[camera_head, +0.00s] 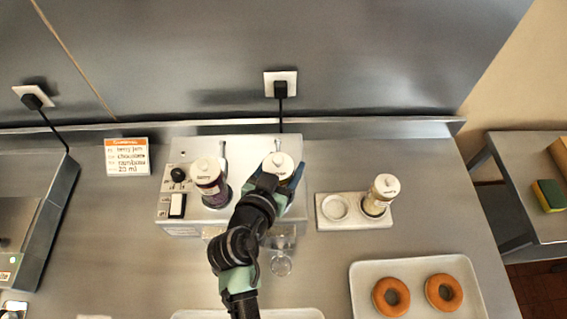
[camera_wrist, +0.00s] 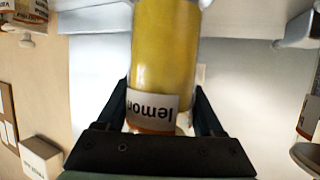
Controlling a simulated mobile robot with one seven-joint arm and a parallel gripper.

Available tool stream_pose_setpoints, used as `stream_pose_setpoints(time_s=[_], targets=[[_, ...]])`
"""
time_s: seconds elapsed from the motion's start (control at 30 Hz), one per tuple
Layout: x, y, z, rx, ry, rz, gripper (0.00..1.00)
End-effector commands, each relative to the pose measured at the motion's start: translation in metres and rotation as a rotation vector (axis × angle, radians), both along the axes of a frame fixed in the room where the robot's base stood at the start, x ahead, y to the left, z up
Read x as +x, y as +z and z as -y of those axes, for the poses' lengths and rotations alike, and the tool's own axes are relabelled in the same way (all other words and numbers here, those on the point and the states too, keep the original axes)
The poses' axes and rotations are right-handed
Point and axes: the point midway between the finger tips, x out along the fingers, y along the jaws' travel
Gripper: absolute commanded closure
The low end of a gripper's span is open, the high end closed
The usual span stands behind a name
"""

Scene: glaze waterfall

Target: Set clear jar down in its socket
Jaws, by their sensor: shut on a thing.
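My gripper (camera_head: 281,184) is shut on a white-lidded jar (camera_head: 278,163) at the right station of the white dispenser machine (camera_head: 183,228). In the wrist view this jar (camera_wrist: 165,45) is see-through, with yellow contents and an upside-down "lemon" label, between my fingers (camera_wrist: 160,104). My arm hides much of the jar and its base in the head view, so I cannot tell whether it is seated. A two-socket white holder (camera_head: 355,223) stands to the right. Its left socket (camera_head: 335,207) is empty; its right one holds a pale jar (camera_head: 381,196) with a white lid.
A dark-filled jar (camera_head: 211,184) stands at the machine's left station. A clear glass piece (camera_head: 281,265) is in front of the machine. A tray (camera_head: 362,270) with two doughnuts (camera_head: 391,297) lies at front right. An orange-white sign (camera_head: 127,157) stands at left.

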Motion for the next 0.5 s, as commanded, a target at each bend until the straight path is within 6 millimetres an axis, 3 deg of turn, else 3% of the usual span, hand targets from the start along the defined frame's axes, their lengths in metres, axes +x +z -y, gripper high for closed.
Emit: stream_pose_setpoints(time_s=[0.5], targets=[[0.0007,-0.0042,0.0000,0.000,0.001,0.004,1.00]])
